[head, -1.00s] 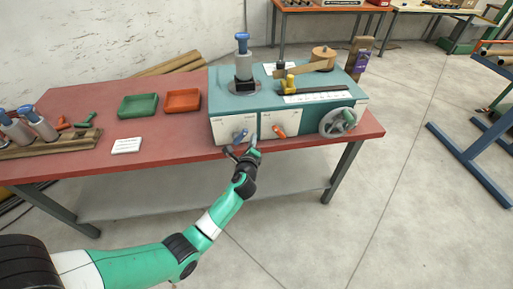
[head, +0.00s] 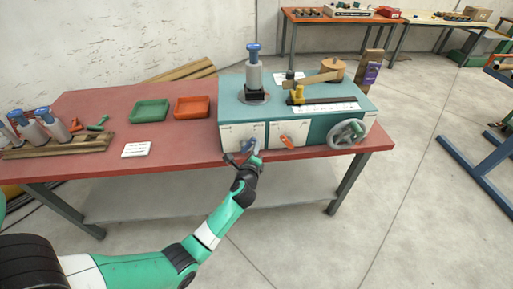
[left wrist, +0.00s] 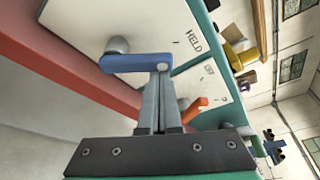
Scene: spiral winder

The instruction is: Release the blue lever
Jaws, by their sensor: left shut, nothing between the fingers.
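The blue lever (head: 248,145) is on the left white front panel of the teal winder (head: 235,108). In the left wrist view the blue lever (left wrist: 135,63) runs from a grey round pivot to its free end, with the word HELD printed on the panel beyond that end. My left gripper (head: 253,156) is in front of the panel at the lever. In the left wrist view its closed fingers (left wrist: 162,78) are empty and their tips are at the lever's free end; I cannot tell if they touch. My right gripper is out of view.
An orange lever (head: 287,141) is on the panel to the right, close to my left gripper, and a grey handwheel (head: 347,133) is further right. The red table (head: 190,163) carries green (head: 149,112) and orange (head: 192,107) trays. The space before the table is clear.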

